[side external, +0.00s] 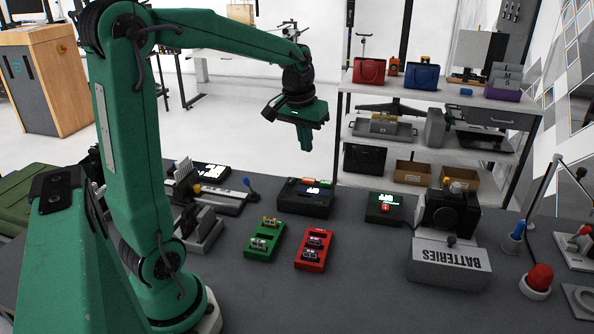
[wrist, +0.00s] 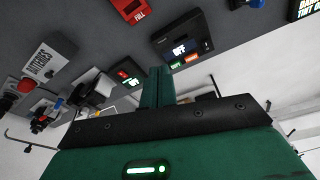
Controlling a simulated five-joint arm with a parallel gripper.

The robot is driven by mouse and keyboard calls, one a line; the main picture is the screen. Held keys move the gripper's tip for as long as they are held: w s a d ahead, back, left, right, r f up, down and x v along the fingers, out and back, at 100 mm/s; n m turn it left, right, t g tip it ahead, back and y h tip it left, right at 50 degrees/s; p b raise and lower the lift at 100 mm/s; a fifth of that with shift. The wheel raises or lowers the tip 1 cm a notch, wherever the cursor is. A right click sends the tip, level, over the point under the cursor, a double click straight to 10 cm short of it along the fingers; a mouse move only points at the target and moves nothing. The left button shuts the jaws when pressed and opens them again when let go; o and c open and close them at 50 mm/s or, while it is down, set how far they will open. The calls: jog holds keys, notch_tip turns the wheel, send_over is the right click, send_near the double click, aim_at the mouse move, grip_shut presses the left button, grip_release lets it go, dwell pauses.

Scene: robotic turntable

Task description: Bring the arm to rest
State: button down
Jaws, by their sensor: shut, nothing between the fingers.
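My green arm rises from the left of the dark grey workbench (side external: 350,270) in the side external view. My gripper (side external: 306,146) hangs in the air above the back of the bench, pointing down. Its green fingers are shut together with nothing between them. In the wrist view the shut fingers (wrist: 158,80) stick out from the black and green gripper body. The gripper touches nothing.
Below stand a black box with a display (side external: 305,199), a green tray (side external: 263,241), a red tray (side external: 314,248), an "OFF" box (side external: 385,207) and a batteries box (side external: 448,263). A shelf (side external: 440,105) with bags stands behind. Air around the gripper looks clear.

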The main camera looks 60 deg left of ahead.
jog(key=s+d+r+m+t, duration=0.1)
jog(key=s+d+m+t, duration=0.2)
jog(key=s+d, duration=1.1)
jog(key=shift+s+m+h, duration=0.4)
jog(key=shift+s+m, duration=0.25)
jog(key=shift+m, duration=0.55)
jog(key=shift+d, duration=0.1)
